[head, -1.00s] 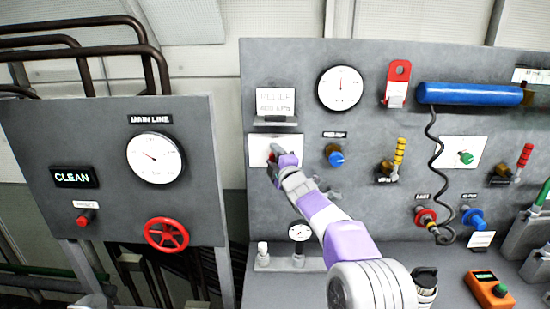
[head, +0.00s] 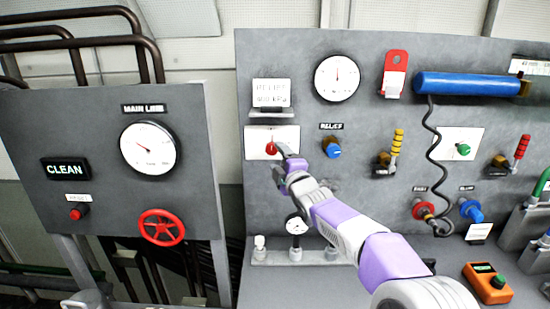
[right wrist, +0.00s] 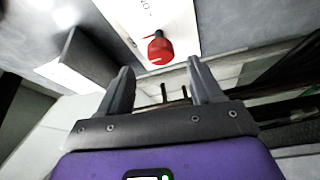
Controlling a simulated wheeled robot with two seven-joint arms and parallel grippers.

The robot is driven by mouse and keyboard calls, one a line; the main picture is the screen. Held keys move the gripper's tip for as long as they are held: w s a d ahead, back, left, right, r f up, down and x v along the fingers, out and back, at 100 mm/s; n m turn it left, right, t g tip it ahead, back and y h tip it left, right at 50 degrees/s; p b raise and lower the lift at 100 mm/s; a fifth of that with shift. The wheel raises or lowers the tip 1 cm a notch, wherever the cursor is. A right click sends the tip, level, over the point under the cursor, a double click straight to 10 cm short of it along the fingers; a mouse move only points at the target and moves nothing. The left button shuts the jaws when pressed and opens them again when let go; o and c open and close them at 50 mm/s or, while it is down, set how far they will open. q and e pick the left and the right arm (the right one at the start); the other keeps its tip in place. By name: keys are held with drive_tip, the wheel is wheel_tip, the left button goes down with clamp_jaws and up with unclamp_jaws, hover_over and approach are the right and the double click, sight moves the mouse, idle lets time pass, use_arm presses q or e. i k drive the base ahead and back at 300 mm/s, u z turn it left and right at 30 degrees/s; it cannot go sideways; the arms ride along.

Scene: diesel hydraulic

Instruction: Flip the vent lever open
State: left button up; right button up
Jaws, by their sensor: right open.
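Two upright lever handles stand on the grey panel (head: 350,95) in the head view: a yellow-banded one (head: 398,142) right of centre and a red one (head: 522,147) at the far right. I cannot read which is labelled as the vent. A red knob (head: 270,148) sits on a white plate (head: 256,140) at the panel's left. My right gripper (head: 281,163) is open and empty just below and right of this knob. In the right wrist view the red knob (right wrist: 160,47) shows beyond the open fingers (right wrist: 159,68), apart from them.
A coiled black hose (head: 432,150) hangs from a blue cylinder (head: 468,85). A blue knob (head: 333,149) and a small gauge (head: 297,224) are near my right arm. The left panel carries a red handwheel (head: 161,227). An orange box (head: 488,283) lies at lower right.

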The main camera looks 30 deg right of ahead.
sight(399, 133)
drive_tip(key=k, duration=1)
